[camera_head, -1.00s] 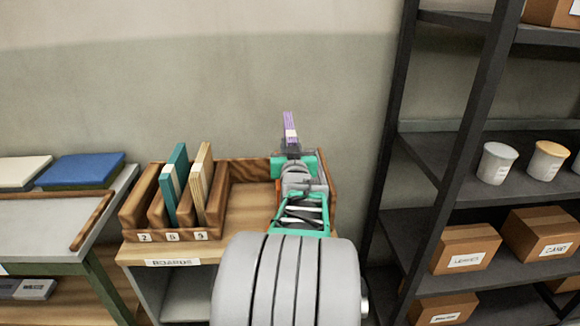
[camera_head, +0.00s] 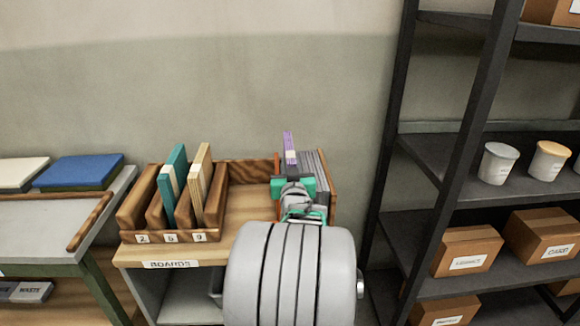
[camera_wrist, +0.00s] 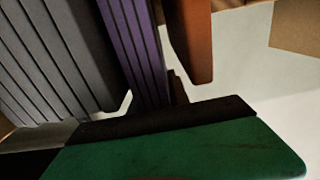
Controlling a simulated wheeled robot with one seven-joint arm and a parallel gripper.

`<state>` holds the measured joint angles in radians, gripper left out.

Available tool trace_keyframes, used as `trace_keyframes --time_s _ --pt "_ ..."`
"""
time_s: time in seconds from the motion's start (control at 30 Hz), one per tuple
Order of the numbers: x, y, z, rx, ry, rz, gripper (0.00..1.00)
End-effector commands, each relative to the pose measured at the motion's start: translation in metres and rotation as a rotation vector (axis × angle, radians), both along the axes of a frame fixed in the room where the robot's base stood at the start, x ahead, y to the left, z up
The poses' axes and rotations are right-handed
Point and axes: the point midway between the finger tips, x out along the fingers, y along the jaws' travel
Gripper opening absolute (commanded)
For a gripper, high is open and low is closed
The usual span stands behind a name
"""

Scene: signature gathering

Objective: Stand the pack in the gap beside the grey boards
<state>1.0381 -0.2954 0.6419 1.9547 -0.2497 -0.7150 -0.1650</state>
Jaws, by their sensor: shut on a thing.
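The purple pack (camera_head: 288,142) with a pale band stands upright in my gripper (camera_head: 290,168), which is shut on it. The grey boards (camera_head: 318,172) stand in the right part of the wooden rack, just right of the pack in the head view. In the wrist view the pack (camera_wrist: 136,45) lies between the grey boards (camera_wrist: 50,60) and an orange-brown upright piece (camera_wrist: 190,40), close to both. My gripper's green finger with its dark pad (camera_wrist: 170,120) crosses below. My arm hides the pack's lower end and the gap's floor in the head view.
The wooden rack (camera_head: 250,172) has narrow slots at left holding teal boards (camera_head: 176,165) and cream boards (camera_head: 201,180). Its middle is bare. A dark shelf unit (camera_head: 450,160) stands at right, and a table with a blue slab (camera_head: 80,170) at left.

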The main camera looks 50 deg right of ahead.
Motion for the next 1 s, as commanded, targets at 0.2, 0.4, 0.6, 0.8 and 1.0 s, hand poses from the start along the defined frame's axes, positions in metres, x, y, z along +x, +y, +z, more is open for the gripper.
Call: trace_keyframes --time_s 0.2,0.4,0.6,0.8,1.0 --pt "0.0 0.0 -0.003 -0.004 -0.003 0.0 0.0" --pt "0.0 0.0 -0.004 0.0 0.0 0.0 0.31" --pt "0.0 0.0 -0.004 0.0 0.0 0.0 0.43" --pt "0.0 0.0 -0.003 0.0 0.0 0.0 0.43" --pt "-0.001 0.001 0.017 0.0 0.0 0.0 0.43"
